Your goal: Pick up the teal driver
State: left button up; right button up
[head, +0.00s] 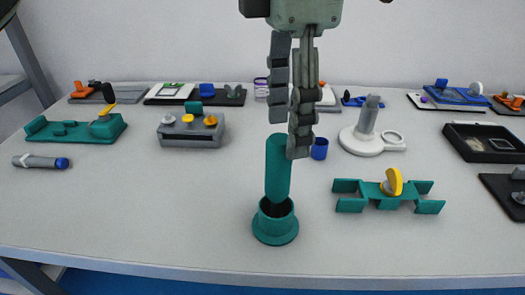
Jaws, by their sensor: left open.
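The teal driver (277,168) is a plain teal cylinder. It stands nearly upright, leaning slightly, with its lower end inside a round teal holder (275,231) near the front middle of the table. My left gripper (289,138) comes down from the top of the head view and is open. Its fingers hang at the driver's top end, one above it and one overlapping its upper right side. I cannot tell whether they touch it. My right gripper is not in view.
A teal bracket with a yellow knob (392,190) lies right of the holder. A white stand with a grey post (367,130) and a small blue cup (319,148) are behind. A grey box (191,130) and a grey-blue pen (41,162) are left. The front-left table is clear.

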aim_at(278, 172)
pick_arm(q)
jog(key=shift+f, duration=0.4)
jog(key=f, duration=0.4)
jog(key=s+f, duration=0.1)
jog(key=f, duration=0.1)
jog(key=shift+a+f+p, duration=0.35)
jog(key=shift+a+f, duration=0.05)
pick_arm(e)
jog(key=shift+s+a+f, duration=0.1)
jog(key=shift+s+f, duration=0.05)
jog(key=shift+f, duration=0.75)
pick_arm(q)
jog(key=shift+c, duration=0.4)
grip_shut()
jog(key=shift+r, duration=0.1)
